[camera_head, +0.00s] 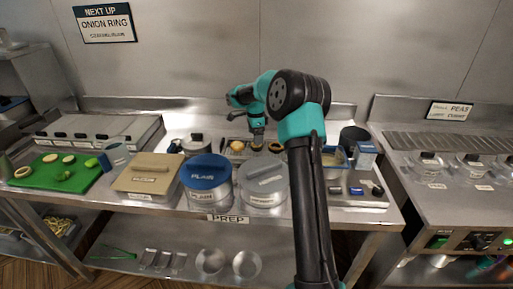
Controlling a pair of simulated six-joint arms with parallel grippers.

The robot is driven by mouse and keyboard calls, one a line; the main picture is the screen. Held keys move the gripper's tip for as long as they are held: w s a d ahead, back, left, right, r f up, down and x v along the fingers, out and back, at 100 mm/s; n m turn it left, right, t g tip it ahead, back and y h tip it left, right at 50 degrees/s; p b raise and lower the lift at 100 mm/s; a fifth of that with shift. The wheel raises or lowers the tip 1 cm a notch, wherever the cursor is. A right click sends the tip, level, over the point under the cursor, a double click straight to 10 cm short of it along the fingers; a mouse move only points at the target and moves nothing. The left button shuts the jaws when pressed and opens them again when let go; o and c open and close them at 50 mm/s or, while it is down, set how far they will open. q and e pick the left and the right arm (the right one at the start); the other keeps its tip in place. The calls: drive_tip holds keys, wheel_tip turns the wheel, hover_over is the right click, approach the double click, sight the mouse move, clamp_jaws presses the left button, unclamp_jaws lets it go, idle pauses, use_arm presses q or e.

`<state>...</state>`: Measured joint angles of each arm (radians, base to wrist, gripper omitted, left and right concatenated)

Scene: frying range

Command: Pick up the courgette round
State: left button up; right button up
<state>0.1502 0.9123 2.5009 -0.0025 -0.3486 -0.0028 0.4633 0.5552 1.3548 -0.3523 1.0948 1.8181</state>
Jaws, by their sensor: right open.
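Several small pale rounds lie on a green board (40,181) at the left; one pale round (69,159) has the look of a courgette slice, but they are too small to tell apart surely. My right gripper (257,143) points down over the back of the prep counter, far to the right of the board. It is open, with nothing visible between its fingers. A golden piece (237,147) is to its left and a brown ring-like piece (275,147) to its right. My right arm hides part of the counter. My left gripper is not visible.
A blue-and-white box (365,155) is right of the arm.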

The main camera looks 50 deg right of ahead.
wheel_tip(320, 180, down, 5)
drive_tip(key=shift+f, duration=0.1)
idle(0.6)
drive_tip(key=c, duration=0.8)
wheel_tip(320, 180, up, 10)
drive_tip(key=shift+r, duration=0.1)
idle(0.6)
